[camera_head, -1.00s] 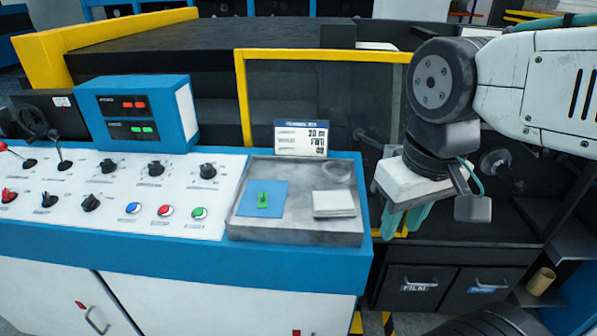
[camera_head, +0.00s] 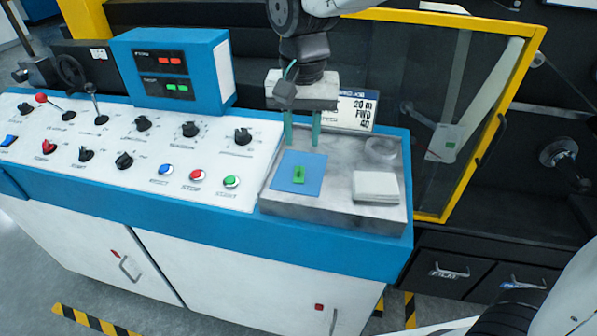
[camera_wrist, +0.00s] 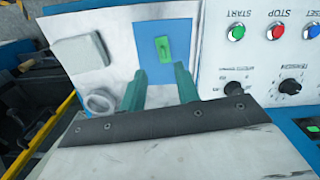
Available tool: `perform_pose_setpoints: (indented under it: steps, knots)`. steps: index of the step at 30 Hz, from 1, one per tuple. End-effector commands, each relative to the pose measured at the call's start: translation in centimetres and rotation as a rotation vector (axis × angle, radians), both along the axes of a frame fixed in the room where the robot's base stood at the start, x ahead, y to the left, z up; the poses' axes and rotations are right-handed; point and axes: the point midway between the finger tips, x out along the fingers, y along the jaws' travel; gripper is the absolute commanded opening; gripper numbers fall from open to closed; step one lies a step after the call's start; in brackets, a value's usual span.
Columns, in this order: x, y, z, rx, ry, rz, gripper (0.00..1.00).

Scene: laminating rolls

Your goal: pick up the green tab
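The green tab (camera_head: 299,175) lies on a blue square (camera_head: 287,185) in the metal tray (camera_head: 330,213) at the right end of the console. In the wrist view the green tab (camera_wrist: 162,48) shows just beyond the fingertips, about in line with the gap between them. My gripper (camera_head: 302,143) hangs fingers down over the back part of the tray, behind the tab, and does not touch it. Its two teal fingers are apart with nothing between them; the gripper also shows in the wrist view (camera_wrist: 160,72).
A stack of white squares (camera_head: 376,187) and a clear round dish (camera_head: 381,148) are in the tray's right half. A job card (camera_head: 357,108) stands behind the tray. Buttons and knobs fill the console (camera_head: 215,160) to the left. A yellow-framed guard (camera_head: 460,150) stands behind right.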

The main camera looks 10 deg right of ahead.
Motion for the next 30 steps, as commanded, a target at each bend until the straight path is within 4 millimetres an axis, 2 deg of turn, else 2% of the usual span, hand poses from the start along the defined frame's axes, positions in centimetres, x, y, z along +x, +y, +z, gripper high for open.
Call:
perform_pose_setpoints:
  steps: [16, 20, 26, 30]
  knots:
    - [-0.2, 0.7, -6.9, -0.002, 0.004, 0.001, 0.32]
    - [-0.1, 0.7, -7.7, -0.001, 0.002, 0.001, 0.32]
    - [-0.1, 0.7, -7.7, -0.001, 0.001, 0.001, 0.32]
    - [-0.1, 0.7, -7.7, -0.001, 0.001, 0.001, 0.0]
